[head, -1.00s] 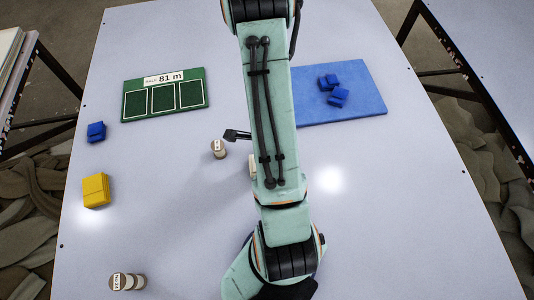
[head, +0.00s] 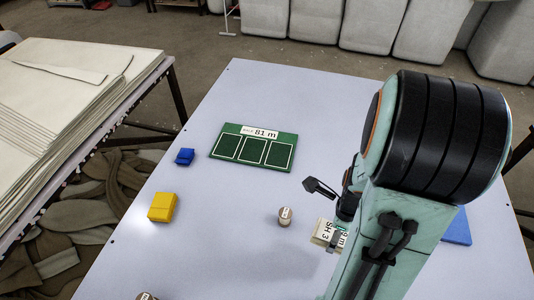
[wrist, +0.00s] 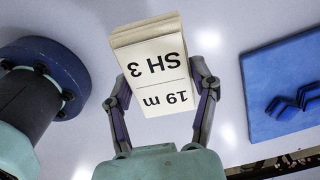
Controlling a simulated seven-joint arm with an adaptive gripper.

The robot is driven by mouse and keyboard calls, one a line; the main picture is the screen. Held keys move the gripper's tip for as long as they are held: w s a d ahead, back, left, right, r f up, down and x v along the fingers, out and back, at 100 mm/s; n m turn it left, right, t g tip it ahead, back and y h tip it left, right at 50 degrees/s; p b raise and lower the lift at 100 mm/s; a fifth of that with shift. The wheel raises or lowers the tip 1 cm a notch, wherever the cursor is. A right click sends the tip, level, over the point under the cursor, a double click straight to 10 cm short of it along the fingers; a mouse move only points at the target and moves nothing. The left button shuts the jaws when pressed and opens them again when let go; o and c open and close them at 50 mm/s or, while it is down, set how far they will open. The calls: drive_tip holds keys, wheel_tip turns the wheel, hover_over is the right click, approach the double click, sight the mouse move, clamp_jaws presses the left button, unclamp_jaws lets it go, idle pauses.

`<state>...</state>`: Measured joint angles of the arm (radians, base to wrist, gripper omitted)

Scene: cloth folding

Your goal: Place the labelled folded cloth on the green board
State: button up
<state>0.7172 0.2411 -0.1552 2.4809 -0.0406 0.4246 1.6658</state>
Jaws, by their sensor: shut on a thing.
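A cream folded cloth (wrist: 155,70) with a label reading "19 m" and "SH 3" is between the two fingers of my gripper (wrist: 158,78) in the wrist view. The fingers are shut on its sides. The cloth (head: 325,234) also shows in the head view, partly hidden by my arm. The green board (head: 226,132) lies to its upper left in the head view. It has three white-outlined fields, which are empty, and a label reading "81 m". My gripper and the cloth are apart from the board. I cannot tell how high the cloth is above the table.
A small round labelled piece (head: 285,216) stands between cloth and board. A blue board (wrist: 265,85) with blue pieces (wrist: 295,103) lies right, mostly hidden in the head view.

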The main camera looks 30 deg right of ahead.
drive_tip(key=w+d+r+m, duration=0.2)
drive_tip(key=w+d+r, duration=0.1)
drive_tip(key=w, duration=0.3)
drive_tip(key=n, duration=0.4)
hover_over(249, 158)
drive_tip(key=s, duration=0.1)
wheel_tip(249, 158, down, 8)
drive_tip(key=shift+a+r, duration=0.1)
drive_tip(key=shift+r, duration=0.1)
drive_tip(key=shift+w+f, duration=0.45)
drive_tip(key=shift+f, duration=1.65)
drive_tip(key=shift+f, duration=0.1)
